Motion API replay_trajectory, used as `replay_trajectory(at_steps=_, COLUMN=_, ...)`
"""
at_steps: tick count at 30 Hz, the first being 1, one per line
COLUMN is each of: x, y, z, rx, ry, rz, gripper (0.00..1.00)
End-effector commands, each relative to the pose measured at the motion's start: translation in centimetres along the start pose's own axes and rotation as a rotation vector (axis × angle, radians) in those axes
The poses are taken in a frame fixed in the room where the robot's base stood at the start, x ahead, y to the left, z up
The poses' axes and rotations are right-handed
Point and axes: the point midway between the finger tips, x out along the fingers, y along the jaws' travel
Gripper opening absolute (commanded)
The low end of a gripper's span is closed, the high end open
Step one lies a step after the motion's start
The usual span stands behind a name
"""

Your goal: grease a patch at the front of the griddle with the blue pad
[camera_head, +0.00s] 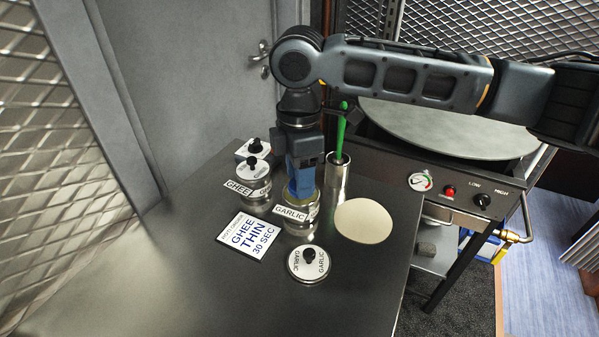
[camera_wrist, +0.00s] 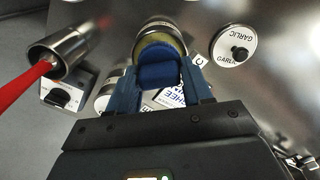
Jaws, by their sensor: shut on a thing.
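My gripper (camera_head: 303,165) points down over the counter and is shut on the blue pad (camera_head: 302,186). The pad also shows between the fingers in the wrist view (camera_wrist: 158,70). It is at the mouth of the open tin labelled GARLIC (camera_head: 291,213), whose rim shows in the wrist view (camera_wrist: 160,24). I cannot tell how deep the pad sits or whether it touches the contents. The round grey griddle (camera_head: 450,128) is at the right, partly behind my arm, and its surface looks bare.
A GHEE tin (camera_head: 248,184) with its lid on stands left. A GARLIC lid (camera_head: 308,264), a printed card (camera_head: 248,237) and a pale disc (camera_head: 363,221) lie on the counter (camera_head: 190,280). A metal cylinder (camera_head: 337,186) holding a handled tool stands close right of the pad.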

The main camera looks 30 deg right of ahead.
Motion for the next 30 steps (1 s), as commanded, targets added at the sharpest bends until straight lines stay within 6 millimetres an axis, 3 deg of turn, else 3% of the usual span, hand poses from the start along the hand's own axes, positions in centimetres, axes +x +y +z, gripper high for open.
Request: replay_trajectory(at_steps=30, x=0.94, y=0.01, z=0.01, rx=0.000, ry=0.000, rz=0.000, gripper=0.25)
